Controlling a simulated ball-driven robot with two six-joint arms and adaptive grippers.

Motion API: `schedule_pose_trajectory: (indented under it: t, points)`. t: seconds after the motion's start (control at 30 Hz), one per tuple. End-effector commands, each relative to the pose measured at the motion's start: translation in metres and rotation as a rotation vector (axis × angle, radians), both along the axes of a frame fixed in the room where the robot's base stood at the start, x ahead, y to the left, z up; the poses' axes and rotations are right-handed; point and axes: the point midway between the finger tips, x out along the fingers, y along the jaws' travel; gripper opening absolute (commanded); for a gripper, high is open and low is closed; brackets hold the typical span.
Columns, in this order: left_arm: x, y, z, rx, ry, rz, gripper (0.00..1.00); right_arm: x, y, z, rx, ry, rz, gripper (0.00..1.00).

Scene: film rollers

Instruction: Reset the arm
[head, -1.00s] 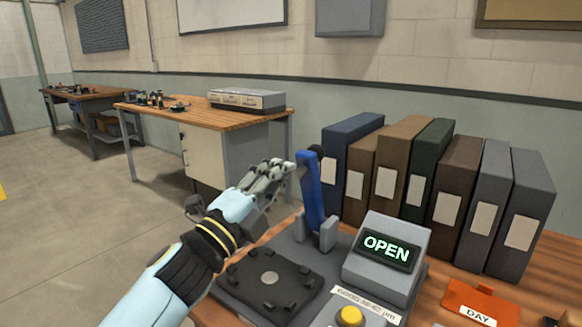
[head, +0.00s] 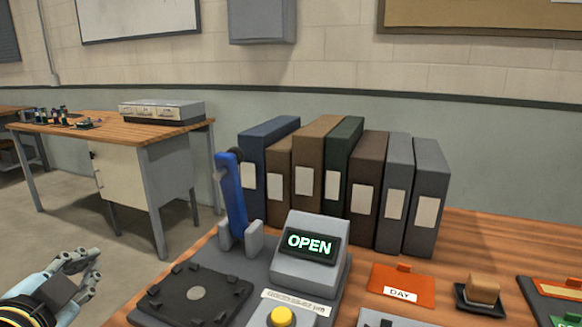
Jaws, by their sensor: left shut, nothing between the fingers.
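My left gripper (head: 82,268) is at the lower left of the head view, shut and empty. It is left of the device and apart from it. The blue lever (head: 232,196) stands nearly upright, tilted slightly, in its grey bracket on the device. Nothing touches the lever. A grey display box (head: 311,243) beside it reads OPEN in green. A yellow button (head: 281,317) sits at the front. My right gripper is not in view.
Several binders (head: 342,190) stand behind the device. An orange DAY card (head: 401,284) and a small dark tray with a tan block (head: 484,290) lie to the right. Another workbench (head: 130,136) with a grey box stands at the back left.

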Motion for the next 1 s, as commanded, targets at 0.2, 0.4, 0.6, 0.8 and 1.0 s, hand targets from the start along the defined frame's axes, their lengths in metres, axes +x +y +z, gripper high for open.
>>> schedule_pose_trajectory:
  t: [0.2,0.4,0.6,0.8,1.0]
  points:
    - [-0.084,0.006,-0.057,-0.349,0.386,0.216,0.0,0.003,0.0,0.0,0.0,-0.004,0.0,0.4]
    - [-0.147,-0.008,-0.079,-0.514,0.635,0.33,0.0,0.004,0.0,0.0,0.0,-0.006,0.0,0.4]
    - [-0.207,-0.025,-0.087,-0.618,0.853,0.418,0.0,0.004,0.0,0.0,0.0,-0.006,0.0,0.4]
    - [-0.211,-0.025,-0.134,-0.634,0.918,0.45,0.0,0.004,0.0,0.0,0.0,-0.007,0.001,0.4]
    - [-0.207,-0.018,-0.199,-0.633,0.939,0.466,0.0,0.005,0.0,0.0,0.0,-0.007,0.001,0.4]
